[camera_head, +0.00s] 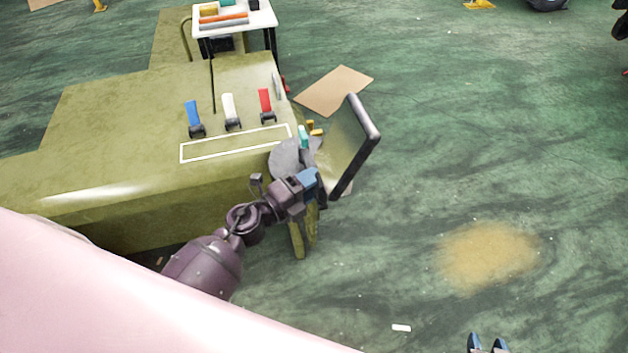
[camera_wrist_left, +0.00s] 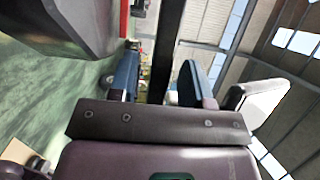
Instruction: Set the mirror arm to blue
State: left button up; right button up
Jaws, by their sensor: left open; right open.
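The mirror (camera_head: 348,150), dark-framed, stands tilted at the right end of the olive chassis (camera_head: 130,140). Beside it is a grey disc (camera_head: 284,157) with teal and yellow pieces (camera_head: 303,137) near its edge. My left gripper (camera_head: 308,182) is beside the mirror's lower part; its far finger and the mirror arm are largely hidden in the head view. In the left wrist view, its blue fingers are open on either side of a dark bar (camera_wrist_left: 166,45); contact is unclear. My right gripper (camera_head: 486,345) is open and empty at the bottom edge, away from the chassis.
Blue (camera_head: 193,113), white (camera_head: 229,108) and red (camera_head: 265,101) levers stand on the chassis top. A white table (camera_head: 238,30) with coloured parts is behind it. A brown sheet (camera_head: 334,90) lies on the floor. The green floor at right is mostly clear, with a tan patch (camera_head: 488,255).

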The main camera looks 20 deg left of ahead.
pick_arm(q)
jog(key=shift+w+d, duration=0.25)
jog(key=shift+w, duration=0.15)
pick_arm(e)
jog(key=shift+s+f, duration=0.1)
jog(key=shift+s, duration=0.05)
pick_arm(q)
jog(key=c, duration=0.7)
grip_shut()
pick_arm(e)
jog(key=shift+w+r, duration=0.2)
jog(key=shift+w, duration=0.25)
